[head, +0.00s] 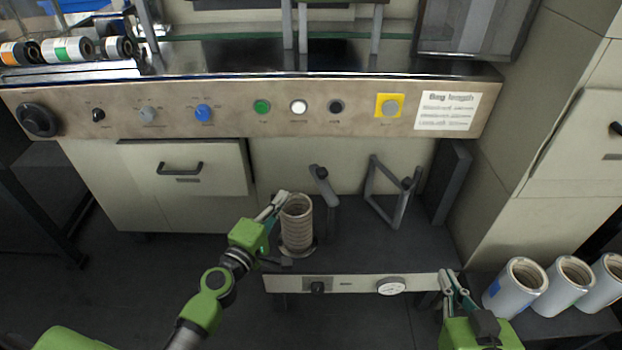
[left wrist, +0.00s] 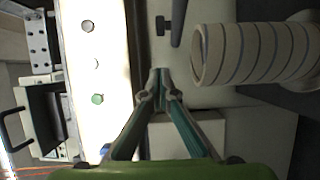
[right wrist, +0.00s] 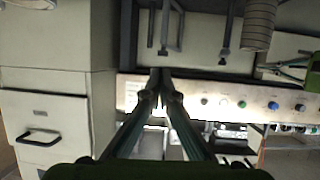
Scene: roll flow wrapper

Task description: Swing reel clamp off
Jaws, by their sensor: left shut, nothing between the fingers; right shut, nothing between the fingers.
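A ribbed beige reel core (head: 297,224) stands upright on the dark lower shelf and also shows in the left wrist view (left wrist: 255,52) and right wrist view (right wrist: 259,25). A dark grey bar with a knob on its end (head: 323,178), which looks like the reel clamp, rises just right of the core, apart from its top. Its knob shows in the left wrist view (left wrist: 163,25). My left gripper (head: 282,197) is shut and empty at the core's upper left. My right gripper (head: 447,277) is shut and empty at the right end of the shelf's front panel.
A bent grey frame (head: 397,205) stands right of the bar. The control panel (head: 230,112) with buttons spans above. White film rolls (head: 515,288) stand at the lower right. A drawer (head: 186,172) is at the left. Floor at lower middle is clear.

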